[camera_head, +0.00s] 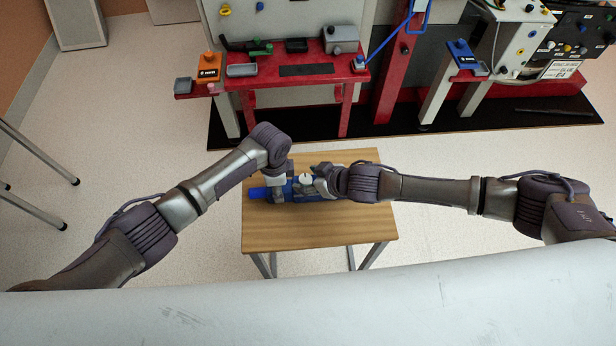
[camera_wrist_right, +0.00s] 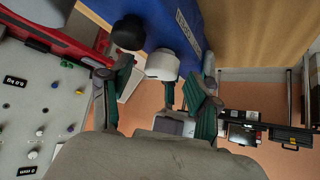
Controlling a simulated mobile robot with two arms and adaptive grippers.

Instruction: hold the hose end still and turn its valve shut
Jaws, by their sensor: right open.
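The blue hose end (camera_head: 258,193) lies across the wooden table, its blue tip pointing left. A round white part (camera_head: 305,178) sits on top of it, and I cannot tell whether this is the valve. In the right wrist view the blue body (camera_wrist_right: 185,25) carries a white knob (camera_wrist_right: 161,65) and a black knob (camera_wrist_right: 128,33). My right gripper (camera_head: 318,180) is at the hose end's right part. Its green-padded fingers (camera_wrist_right: 162,90) are open, with the white knob between them near the tips. My left gripper (camera_head: 277,183) is at the hose end's left part; its fingers are mostly hidden.
The wooden table (camera_head: 320,230) is bare in front of the hose end. A white machine leg (camera_head: 440,95) stands at the back right. Pale floor is free around the table.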

